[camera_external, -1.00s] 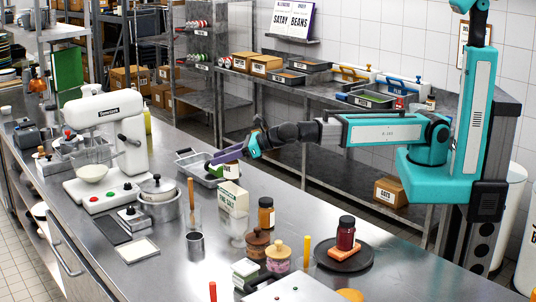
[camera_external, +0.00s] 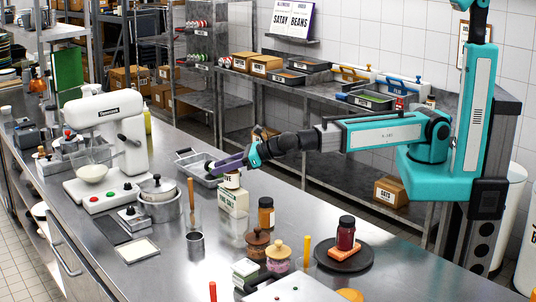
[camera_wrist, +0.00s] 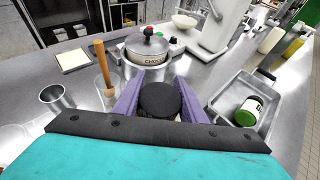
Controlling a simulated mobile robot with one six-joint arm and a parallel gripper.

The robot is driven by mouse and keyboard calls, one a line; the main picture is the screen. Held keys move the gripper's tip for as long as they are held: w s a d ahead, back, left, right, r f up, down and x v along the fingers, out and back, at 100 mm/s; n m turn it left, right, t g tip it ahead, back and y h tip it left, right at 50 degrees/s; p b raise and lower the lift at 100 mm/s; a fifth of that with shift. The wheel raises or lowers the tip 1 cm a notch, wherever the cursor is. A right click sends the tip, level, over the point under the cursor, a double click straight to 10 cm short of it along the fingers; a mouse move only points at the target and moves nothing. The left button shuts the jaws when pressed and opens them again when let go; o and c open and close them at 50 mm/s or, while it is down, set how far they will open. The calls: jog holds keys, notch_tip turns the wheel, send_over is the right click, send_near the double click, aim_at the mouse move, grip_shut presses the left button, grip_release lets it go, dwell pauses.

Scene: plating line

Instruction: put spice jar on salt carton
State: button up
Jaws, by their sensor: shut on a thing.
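The spice jar (camera_external: 231,180) has a pale label and a dark lid. My gripper (camera_external: 222,165) is shut on it with its purple fingers. In the wrist view the jar's round black lid (camera_wrist: 160,101) sits between both fingers, and its body is mostly hidden. The salt carton (camera_external: 233,201), white with green print, stands upright on the steel counter. The jar is right above the carton's top, looking upright; I cannot tell if they touch. The carton is hidden in the wrist view.
A metal tray (camera_wrist: 232,85) with a green-lidded jar (camera_wrist: 248,111) lies beside the carton. A lidded pot (camera_external: 158,205), a steel cup (camera_external: 195,243), a glass with a wooden pestle (camera_wrist: 103,65) and an amber jar (camera_external: 266,216) stand close by.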

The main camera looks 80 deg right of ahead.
jog(key=shift+f, duration=0.1)
jog(key=o, duration=1.2)
jog(key=shift+o, duration=0.2)
jog(key=shift+r, duration=0.2)
jog(key=shift+b+v, duration=0.7)
jog(key=shift+v, duration=2.35)
jog(key=shift+w+f+b, duration=0.1)
jog(key=shift+f+b, duration=0.05)
jog(key=shift+b, duration=0.55)
jog(key=shift+b, duration=0.6)
jog(key=b, duration=0.6)
jog(key=shift+r, duration=0.25)
jog(key=s+b, duration=0.1)
jog(key=b, duration=0.4)
jog(key=shift+s+r, duration=0.1)
jog(key=shift+r, duration=0.05)
